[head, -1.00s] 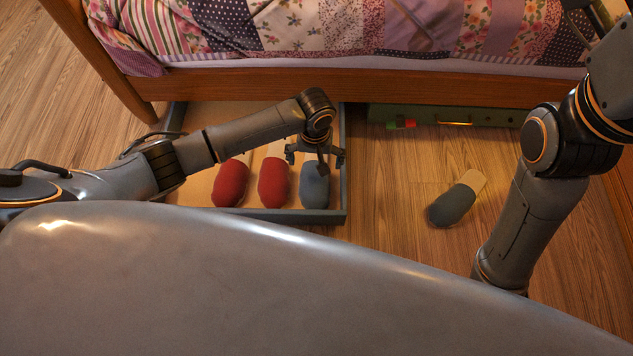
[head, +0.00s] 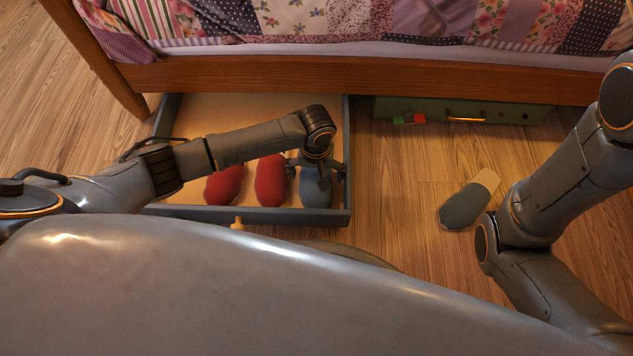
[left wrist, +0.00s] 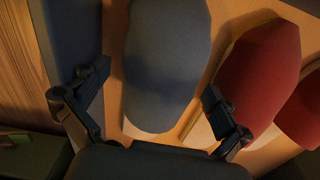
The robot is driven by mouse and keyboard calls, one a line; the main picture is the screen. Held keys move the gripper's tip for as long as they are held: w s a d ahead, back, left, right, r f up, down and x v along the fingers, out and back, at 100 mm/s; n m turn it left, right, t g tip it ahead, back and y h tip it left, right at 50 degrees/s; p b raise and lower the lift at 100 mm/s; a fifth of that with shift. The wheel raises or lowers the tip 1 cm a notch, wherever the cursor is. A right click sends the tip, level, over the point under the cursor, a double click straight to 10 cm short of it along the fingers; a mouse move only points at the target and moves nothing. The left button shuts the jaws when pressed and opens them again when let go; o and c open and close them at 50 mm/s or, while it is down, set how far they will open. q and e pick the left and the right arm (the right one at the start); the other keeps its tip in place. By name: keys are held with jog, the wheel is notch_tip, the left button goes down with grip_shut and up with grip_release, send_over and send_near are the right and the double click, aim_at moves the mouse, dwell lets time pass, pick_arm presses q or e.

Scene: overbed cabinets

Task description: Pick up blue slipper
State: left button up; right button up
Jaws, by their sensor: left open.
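A blue slipper (head: 316,194) lies in the open drawer, at its right end beside two red slippers. My left gripper (head: 317,176) is over this slipper and hides part of it. In the left wrist view the left gripper (left wrist: 157,82) is open, with one finger on either side of the blue slipper (left wrist: 165,60). I cannot tell whether the fingers touch it. A second blue slipper (head: 464,207) with a pale insole lies on the floor to the right. My right arm comes in from the right, and its gripper is not in view.
The red slippers (head: 270,182) lie left of the blue one. The drawer's grey wall (head: 346,140) runs close on the right. The bed frame (head: 330,78) is above, with a closed green drawer (head: 490,112) under it. Floor between drawer and loose slipper is clear.

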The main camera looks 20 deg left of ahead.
pick_arm(q)
jog(key=shift+f, duration=0.5)
jog(key=c, duration=1)
jog(key=shift+r, duration=0.1)
